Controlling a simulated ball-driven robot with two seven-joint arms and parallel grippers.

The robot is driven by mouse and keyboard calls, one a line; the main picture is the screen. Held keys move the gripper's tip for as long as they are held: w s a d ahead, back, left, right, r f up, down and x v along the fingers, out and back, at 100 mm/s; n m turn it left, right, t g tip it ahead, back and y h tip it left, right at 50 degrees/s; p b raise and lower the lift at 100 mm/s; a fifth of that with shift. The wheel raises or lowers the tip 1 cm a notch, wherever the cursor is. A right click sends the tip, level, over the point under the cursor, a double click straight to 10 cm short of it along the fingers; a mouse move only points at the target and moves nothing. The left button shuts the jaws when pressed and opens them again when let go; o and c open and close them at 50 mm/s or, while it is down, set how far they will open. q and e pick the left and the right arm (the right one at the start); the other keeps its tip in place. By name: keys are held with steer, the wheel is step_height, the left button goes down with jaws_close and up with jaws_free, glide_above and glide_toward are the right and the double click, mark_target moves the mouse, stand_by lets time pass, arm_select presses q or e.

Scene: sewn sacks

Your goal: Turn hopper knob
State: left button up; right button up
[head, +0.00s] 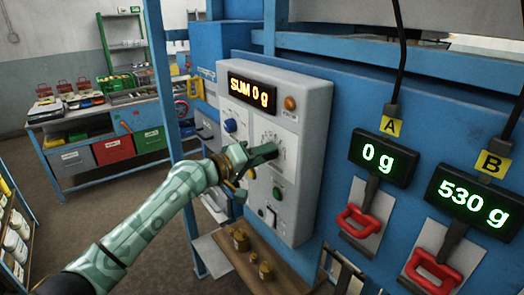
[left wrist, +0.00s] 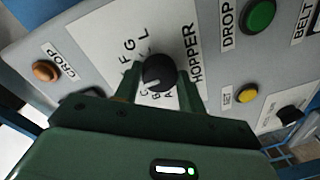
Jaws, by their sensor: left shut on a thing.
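The hopper knob (left wrist: 158,72) is a round black knob on a white dial plate with letters around it and the word HOPPER beside it. My left gripper (left wrist: 160,82) has its two green fingers on either side of the knob and is shut on it. In the head view my left gripper (head: 266,154) reaches the front of the grey control box (head: 313,130), and its fingers largely hide the knob. The box's display (head: 252,92) reads SUM 0 g. My right gripper is not in view.
Near the knob are a green button (left wrist: 260,16), a yellow button (left wrist: 247,95) and an orange button (left wrist: 45,71). Scale displays read 0 g (head: 377,158) under A and 530 g (head: 467,199) under B, above red handles. Brass weights (head: 240,240) stand on a shelf below the box.

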arm_select(q)
steer(key=n+p, duration=0.2)
steer(key=n, duration=0.3)
steer(key=n+g+p, duration=0.1)
steer(key=n+p, duration=0.1)
steer(key=n, duration=0.4)
steer(key=shift+a+h+p, duration=0.1)
steer(key=shift+h+p, duration=0.2)
steer(key=shift+p, duration=0.05)
steer(key=shift+n, duration=0.3)
steer(key=o, duration=1)
steer(key=shift+r, duration=0.1)
